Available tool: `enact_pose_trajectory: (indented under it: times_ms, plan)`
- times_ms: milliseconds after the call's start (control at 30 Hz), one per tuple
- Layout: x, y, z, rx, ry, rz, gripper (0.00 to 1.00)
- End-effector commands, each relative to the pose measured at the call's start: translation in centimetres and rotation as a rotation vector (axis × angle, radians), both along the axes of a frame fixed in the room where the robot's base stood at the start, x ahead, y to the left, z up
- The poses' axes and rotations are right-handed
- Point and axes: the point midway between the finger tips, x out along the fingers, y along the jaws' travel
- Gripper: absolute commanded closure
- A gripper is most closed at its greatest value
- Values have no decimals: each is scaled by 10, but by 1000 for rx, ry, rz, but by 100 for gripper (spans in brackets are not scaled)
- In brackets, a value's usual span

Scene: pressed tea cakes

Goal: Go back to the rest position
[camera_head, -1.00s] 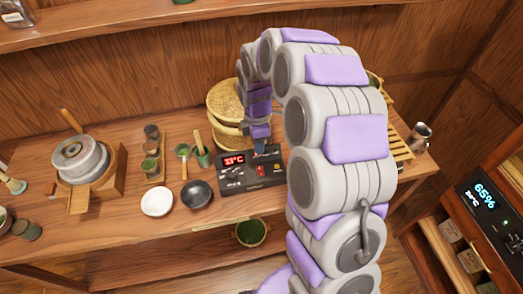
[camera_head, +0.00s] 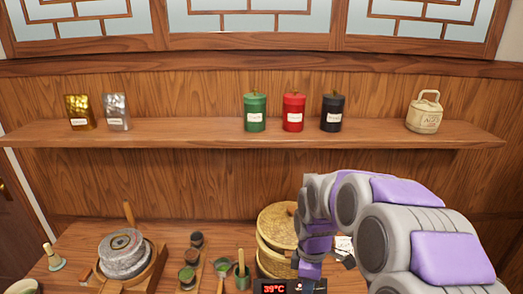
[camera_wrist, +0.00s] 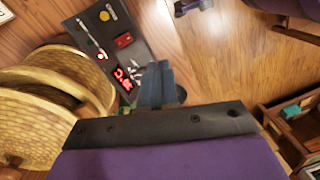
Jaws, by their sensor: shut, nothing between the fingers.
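My arm, grey with purple pads, arches from the lower right of the head view over the workbench. My gripper (camera_wrist: 160,82) shows in the wrist view with its dark fingers together and nothing between them. It points down beside a black control box (camera_wrist: 112,40) with a red digital display. In the head view the box (camera_head: 285,287) shows only at the bottom edge, its display reading 39°C. The fingertips are hidden in the head view.
Stacked woven baskets (camera_head: 275,228) stand close left of my arm. A stone mill (camera_head: 122,255) stands on the bench's left.

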Motion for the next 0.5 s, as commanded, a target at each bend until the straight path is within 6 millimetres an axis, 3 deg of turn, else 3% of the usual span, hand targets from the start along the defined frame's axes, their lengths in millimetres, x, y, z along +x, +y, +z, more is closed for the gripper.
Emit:
enact_pose_trajectory:
  times_ms: [200,500]
  plan:
    - [-66,-5,37,-32,3,-291,100]
    - [-162,-10,62,-100,18,-720,100]
